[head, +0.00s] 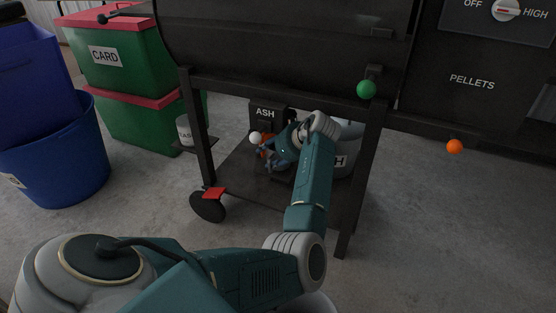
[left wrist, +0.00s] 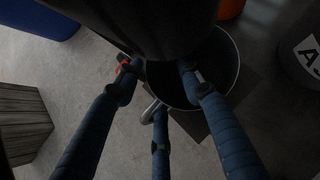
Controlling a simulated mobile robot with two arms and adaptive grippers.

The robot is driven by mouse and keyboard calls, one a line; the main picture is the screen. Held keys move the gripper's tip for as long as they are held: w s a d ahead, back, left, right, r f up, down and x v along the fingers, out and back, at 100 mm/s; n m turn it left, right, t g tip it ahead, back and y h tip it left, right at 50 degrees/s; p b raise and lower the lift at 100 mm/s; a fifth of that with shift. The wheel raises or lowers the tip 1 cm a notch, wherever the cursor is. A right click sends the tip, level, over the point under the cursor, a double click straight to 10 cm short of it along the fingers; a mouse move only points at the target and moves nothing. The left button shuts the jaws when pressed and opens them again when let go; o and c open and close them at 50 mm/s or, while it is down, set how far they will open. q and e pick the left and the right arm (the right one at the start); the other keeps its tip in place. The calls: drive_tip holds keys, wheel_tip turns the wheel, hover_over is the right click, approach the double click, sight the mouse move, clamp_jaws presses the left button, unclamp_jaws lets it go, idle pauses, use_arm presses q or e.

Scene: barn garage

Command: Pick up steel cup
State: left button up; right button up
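The steel cup shows in the left wrist view as a round dark opening with a thin grey rim (left wrist: 237,68) and a handle (left wrist: 150,112) on its lower left. My left gripper (left wrist: 158,85) is spread over it. The right finger reaches across the rim, its tip over the opening. The left finger is outside the cup, and the lower finger is beside the handle. Whether any finger touches the cup, I cannot tell. In the head view my left gripper (head: 273,158) is low under the black grill, and I cannot make out the cup there. My right gripper is not in view.
A white bucket (head: 347,165) stands just right of the gripper. A small labelled can (head: 184,131) sits on the left side shelf. Open concrete floor lies in front.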

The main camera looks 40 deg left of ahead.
use_arm(q)
drive_tip(key=shift+c, duration=0.3)
clamp_jaws()
drive_tip(key=shift+r, duration=0.1)
drive_tip(key=shift+r+p, duration=0.15)
drive_tip(key=shift+p, duration=1.25)
drive_tip(key=shift+d, duration=0.1)
